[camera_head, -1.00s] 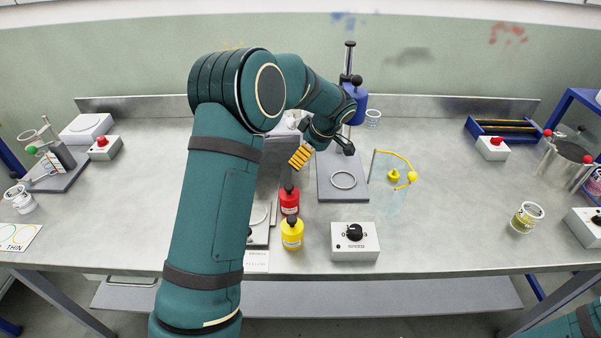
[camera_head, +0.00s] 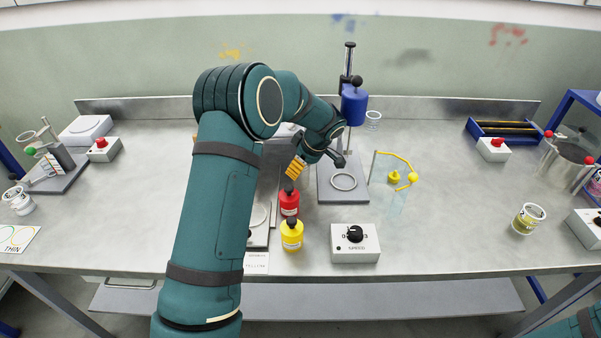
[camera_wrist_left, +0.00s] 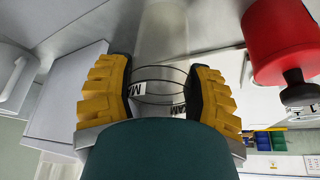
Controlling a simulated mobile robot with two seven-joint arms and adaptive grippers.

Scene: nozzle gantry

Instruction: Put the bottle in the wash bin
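A red bottle (camera_head: 289,203) with a dark cap stands upright left of the stand base. A yellow bottle (camera_head: 292,236) stands just in front of it. I cannot tell which bottle the task means. My left gripper (camera_head: 296,168) is low, just behind the red bottle. In the left wrist view my left gripper (camera_wrist_left: 160,90) has its yellow-padded fingers apart, with a clear thin-rimmed vessel (camera_wrist_left: 160,75) seen between or beyond them; contact is unclear. The red bottle also shows there at the right (camera_wrist_left: 283,40), outside the fingers. My right gripper is out of view. No wash bin is identifiable.
A stand (camera_head: 343,189) with a blue body (camera_head: 354,104) is right of my left gripper. A grey control box (camera_head: 355,243) is in front. A metal pot (camera_head: 565,165) and a yellow-filled jar (camera_head: 527,218) stand far right.

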